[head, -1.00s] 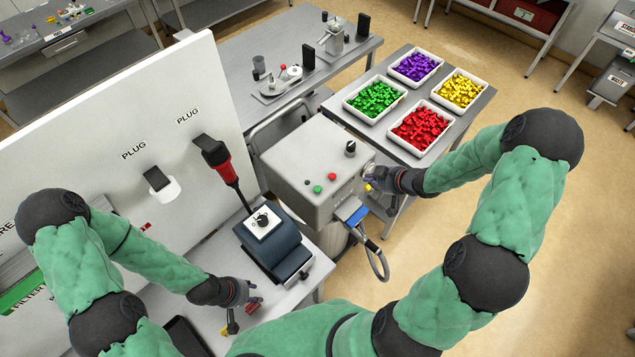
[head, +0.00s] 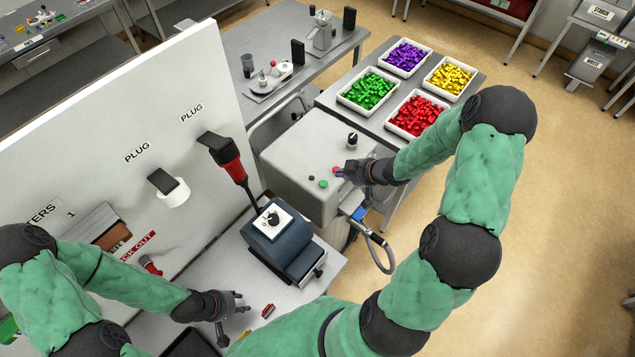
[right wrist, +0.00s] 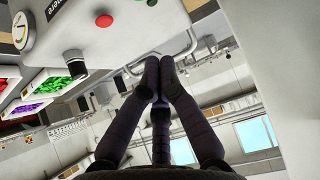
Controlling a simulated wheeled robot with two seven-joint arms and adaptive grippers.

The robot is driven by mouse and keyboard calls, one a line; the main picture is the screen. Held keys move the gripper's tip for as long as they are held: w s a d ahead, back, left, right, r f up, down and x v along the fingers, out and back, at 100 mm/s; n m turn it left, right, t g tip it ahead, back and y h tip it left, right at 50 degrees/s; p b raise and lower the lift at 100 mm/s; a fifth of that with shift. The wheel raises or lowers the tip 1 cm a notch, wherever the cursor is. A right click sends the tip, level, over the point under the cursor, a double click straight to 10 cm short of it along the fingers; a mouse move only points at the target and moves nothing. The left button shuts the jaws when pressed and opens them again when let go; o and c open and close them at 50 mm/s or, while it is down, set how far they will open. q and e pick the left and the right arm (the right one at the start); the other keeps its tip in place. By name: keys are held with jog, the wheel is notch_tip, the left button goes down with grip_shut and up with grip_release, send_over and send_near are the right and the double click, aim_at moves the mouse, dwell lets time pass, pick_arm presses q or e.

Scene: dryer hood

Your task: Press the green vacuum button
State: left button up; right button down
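The green vacuum button (head: 323,184) is on the top face of a grey box (head: 300,165), near its front edge. A red button (head: 338,171) is just right of it, and a smaller dark button (head: 311,178) is to its left. My right gripper (head: 343,172) is over the top right of the box, its fingertips close to the red button; contact cannot be told. In the right wrist view its fingers (right wrist: 159,72) are together and empty, and a red button (right wrist: 103,20) shows on a pale panel. My left gripper (head: 240,302) is open and empty above the bench.
A black knob (head: 352,140) stands up from the box behind the buttons. A blue-grey device with a dial (head: 276,235) is left of the box. A hose loop (head: 380,255) hangs in front. Trays of coloured pieces (head: 417,114) stand behind.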

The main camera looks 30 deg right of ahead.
pick_arm(q)
jog(key=shift+o, duration=0.6)
jog(key=shift+s+d+r, duration=0.1)
jog(key=shift+s+d, duration=0.1)
pick_arm(e)
send_over(325, 186)
notch_tip(325, 186, down, 7)
jog(key=shift+r, duration=0.1)
notch_tip(325, 186, down, 2)
jog(key=shift+f, duration=0.25)
jog(key=shift+d+f, duration=0.1)
jog(key=shift+f, duration=0.75)
pick_arm(q)
jog(key=shift+w, duration=0.1)
pick_arm(e)
jog(key=shift+w, duration=0.1)
